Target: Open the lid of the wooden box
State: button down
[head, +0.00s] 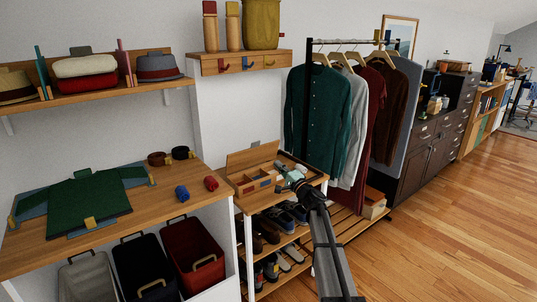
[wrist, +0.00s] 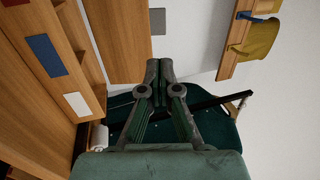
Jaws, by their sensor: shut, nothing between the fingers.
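The wooden box (head: 258,187) stands on the small wooden bench between the folding table and the clothes rack. Its front carries coloured labels. Its lid (head: 250,155) stands raised at the back, and the inside of the box shows. In the wrist view the box (wrist: 55,80) is at the left, and the raised lid (wrist: 118,40) is a plain wooden panel at the top. My gripper (head: 287,180) is at the right end of the box. In the wrist view its fingers (wrist: 159,70) are together and empty, near the lid's lower right corner; contact cannot be told.
The clothes rack with a green shirt (head: 307,115) hangs close behind my gripper. A wall shelf with hooks (head: 245,63) is above the box. The folding table (head: 150,210) with red and blue rolls is at the left. Open floor (head: 450,230) lies at the right.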

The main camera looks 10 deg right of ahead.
aim_at(257, 144)
jog(key=p+x, duration=0.3)
jog(key=x, duration=1.1)
jog(key=shift+f, duration=0.15)
